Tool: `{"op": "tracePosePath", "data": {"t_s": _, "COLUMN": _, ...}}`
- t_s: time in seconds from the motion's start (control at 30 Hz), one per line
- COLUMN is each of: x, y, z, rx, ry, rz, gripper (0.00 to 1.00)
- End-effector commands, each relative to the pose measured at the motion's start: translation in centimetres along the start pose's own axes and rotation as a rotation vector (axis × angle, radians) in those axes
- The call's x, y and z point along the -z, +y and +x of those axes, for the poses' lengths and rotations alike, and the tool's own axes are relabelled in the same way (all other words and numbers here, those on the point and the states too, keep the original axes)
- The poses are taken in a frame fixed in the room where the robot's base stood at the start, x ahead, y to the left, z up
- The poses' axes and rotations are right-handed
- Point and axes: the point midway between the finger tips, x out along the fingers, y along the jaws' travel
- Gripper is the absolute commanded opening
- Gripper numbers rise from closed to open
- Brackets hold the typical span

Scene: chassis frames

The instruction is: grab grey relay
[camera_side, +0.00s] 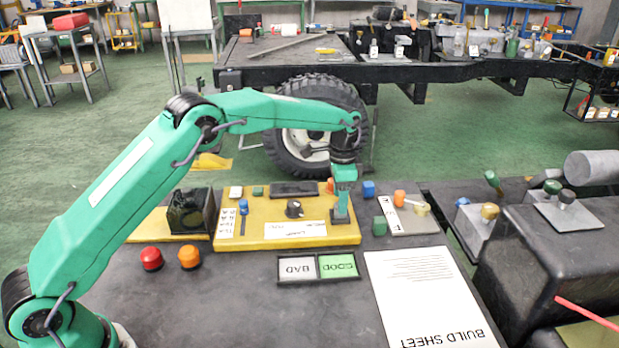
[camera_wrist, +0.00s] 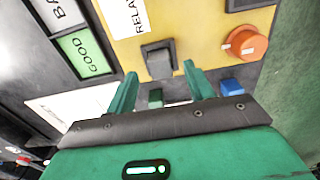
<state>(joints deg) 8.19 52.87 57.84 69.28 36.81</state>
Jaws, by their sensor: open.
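The grey relay (camera_wrist: 159,63) sits upright in a dark square socket on the yellow board (camera_wrist: 205,25) in the wrist view. In the side view, the relay (camera_side: 341,213) is at the right end of the yellow board (camera_side: 262,233), directly below my gripper. My gripper (camera_side: 344,183) points down over it. In the wrist view, my gripper (camera_wrist: 160,72) is open, with its two green fingers apart and the relay lined up between their tips. I cannot tell whether the fingers touch it. Part of the relay is hidden by my gripper in the side view.
An orange knob (camera_wrist: 246,43) and a blue block (camera_wrist: 232,87) are close to the right finger. BAD (camera_side: 297,268) and GOOD (camera_side: 338,265) trays lie in front of the board. A green block (camera_side: 379,226) stands to the right. The build sheet (camera_side: 425,300) lies flat.

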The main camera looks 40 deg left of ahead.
Motion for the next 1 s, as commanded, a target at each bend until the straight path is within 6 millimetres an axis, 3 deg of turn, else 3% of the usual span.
{"op": "tracePosePath", "data": {"t_s": 0.23, "x": -0.1, "y": 0.0, "z": 2.6, "rx": -0.001, "ry": -0.001, "rz": 0.000, "gripper": 0.53}}
{"op": "tracePosePath", "data": {"t_s": 0.8, "x": 0.0, "y": 0.0, "z": 2.8, "rx": 0.000, "ry": 0.000, "rz": 0.000, "gripper": 0.53}}
{"op": "tracePosePath", "data": {"t_s": 1.0, "x": 0.0, "y": 0.0, "z": 2.8, "rx": 0.000, "ry": 0.000, "rz": 0.000, "gripper": 0.13}}
